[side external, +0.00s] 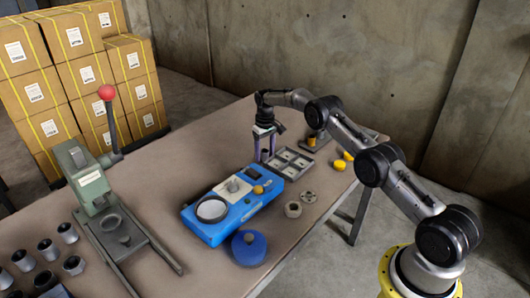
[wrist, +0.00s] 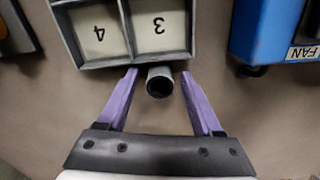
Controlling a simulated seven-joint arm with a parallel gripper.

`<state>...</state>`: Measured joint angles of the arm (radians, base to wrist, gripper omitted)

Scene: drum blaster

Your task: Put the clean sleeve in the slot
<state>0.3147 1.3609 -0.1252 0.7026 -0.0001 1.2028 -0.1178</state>
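My gripper (wrist: 159,75) has two purple fingers and points down beside the slotted tray; it also shows in the side external view (side external: 265,157). A dark grey hollow sleeve (wrist: 159,82) stands between the fingers, with a visible gap on each side, so the gripper is open around it. The sleeve is just outside the tray's near wall, below the compartment marked 3. The grey tray (wrist: 128,60) has light-floored compartments; 3 and 4 are visible in the wrist view. In the side external view the tray (side external: 290,149) is right of my gripper. I cannot tell whether the sleeve is clean.
A blue machine (side external: 208,228) labelled FAN stands close to the tray, with a round blue piece (side external: 249,248) before it. A press with a red knob (side external: 106,92) and several grey sleeves (side external: 68,233) are at left. Metal rings (side external: 293,209) and yellow pieces (side external: 339,165) lie at right.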

